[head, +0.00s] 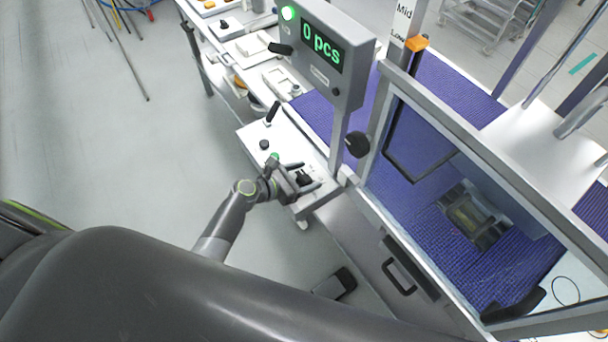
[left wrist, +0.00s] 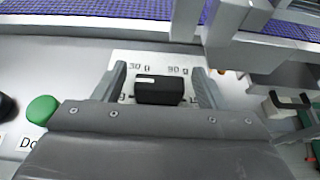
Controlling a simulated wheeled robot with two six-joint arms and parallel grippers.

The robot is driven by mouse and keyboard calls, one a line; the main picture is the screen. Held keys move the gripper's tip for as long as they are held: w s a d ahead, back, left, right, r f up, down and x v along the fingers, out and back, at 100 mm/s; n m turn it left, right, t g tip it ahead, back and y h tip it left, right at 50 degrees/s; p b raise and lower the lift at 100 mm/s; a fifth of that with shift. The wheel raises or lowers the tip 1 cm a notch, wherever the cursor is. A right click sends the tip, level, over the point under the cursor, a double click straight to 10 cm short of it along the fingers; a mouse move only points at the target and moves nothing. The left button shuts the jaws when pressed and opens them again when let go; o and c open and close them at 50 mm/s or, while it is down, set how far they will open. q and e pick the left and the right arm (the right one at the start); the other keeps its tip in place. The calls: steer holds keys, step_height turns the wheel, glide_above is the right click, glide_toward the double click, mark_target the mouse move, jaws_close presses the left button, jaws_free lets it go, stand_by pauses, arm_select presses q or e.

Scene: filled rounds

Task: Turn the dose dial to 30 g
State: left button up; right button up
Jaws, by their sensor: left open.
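The dose dial is a black knob (left wrist: 158,92) with a white mark on its upper left edge in the left wrist view. It sits on a pale plate (left wrist: 150,60) printed "30 g" at upper left and "90 g" at upper right; a lower-left label is mostly hidden. My left gripper (left wrist: 161,82) is open, one finger on each side of the dial, with gaps showing between fingers and knob. In the head view the left gripper (head: 302,177) is at the dial (head: 305,180) on the white control panel (head: 312,160). My right gripper is not in view.
A green button (left wrist: 41,109) lies left of the gripper, with a black knob (head: 264,144) and black lever (head: 272,112) farther along the panel. A display (head: 322,47) on a post reads "0 pcs". A framed guard (head: 480,155) over a purple belt (head: 400,230) stands to the right.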

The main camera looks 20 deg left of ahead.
arm_select(q)
steer(key=shift+c, duration=0.2)
steer(key=c, duration=0.9)
steer(key=shift+c, duration=0.2)
steer(key=shift+a+f+m+g+h+b, duration=0.1)
steer(key=shift+f+m+g+h+b, duration=0.05)
steer(key=shift+m+g+h+b, duration=0.9)
steer(key=m+g+h+b, duration=0.2)
steer(key=m+g, duration=0.1)
steer(key=m, duration=0.1)
steer(key=shift+w+g, duration=0.1)
steer(key=shift+g, duration=0.25)
steer(key=m+g+h+b, duration=0.1)
steer(key=m+g+b, duration=0.1)
steer(key=m+g, duration=0.1)
steer(key=shift+g, duration=0.3)
steer(key=shift+m+g+b, duration=1.1)
steer(key=shift+m+g, duration=0.25)
steer(key=shift+g, duration=0.15)
